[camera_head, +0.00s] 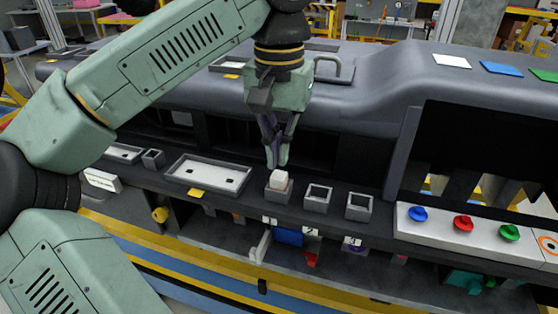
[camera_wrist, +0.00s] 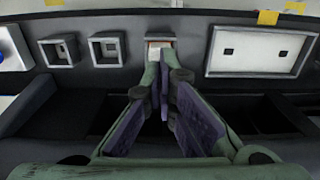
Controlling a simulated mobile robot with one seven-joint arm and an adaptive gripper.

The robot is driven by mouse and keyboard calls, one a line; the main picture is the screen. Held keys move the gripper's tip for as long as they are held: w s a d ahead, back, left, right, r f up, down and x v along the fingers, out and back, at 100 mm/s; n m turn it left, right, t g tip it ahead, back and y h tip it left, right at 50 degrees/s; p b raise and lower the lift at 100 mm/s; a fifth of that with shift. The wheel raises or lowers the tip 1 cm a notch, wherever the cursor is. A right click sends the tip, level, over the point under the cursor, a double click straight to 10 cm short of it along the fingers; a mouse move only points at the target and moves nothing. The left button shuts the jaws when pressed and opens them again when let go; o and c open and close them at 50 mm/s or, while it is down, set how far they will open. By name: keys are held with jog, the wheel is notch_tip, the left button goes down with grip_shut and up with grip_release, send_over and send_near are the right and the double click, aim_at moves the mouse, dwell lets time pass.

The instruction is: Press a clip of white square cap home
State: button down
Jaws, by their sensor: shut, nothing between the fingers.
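The white square cap (camera_head: 279,181) sits in a small grey square socket (camera_head: 278,195) on the dashboard ledge. It looks slightly raised above the socket rim. My gripper (camera_head: 277,164) points down with its fingertips together, right over the cap. I cannot tell whether the tips touch it. In the wrist view my gripper (camera_wrist: 165,55) reaches toward the socket, and its fingers cover much of the cap (camera_wrist: 160,44). The clips of the cap are hidden.
Two empty square sockets (camera_head: 318,198) (camera_head: 358,207) stand to the right of the cap. A shallow white tray (camera_head: 208,174) lies to the left. Blue, red and green buttons (camera_head: 463,223) are further right. The dashboard (camera_head: 380,80) rises behind the ledge.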

notch_tip(320, 180, up, 3)
jog(key=shift+p, duration=0.6)
jog(key=shift+r, duration=1.1)
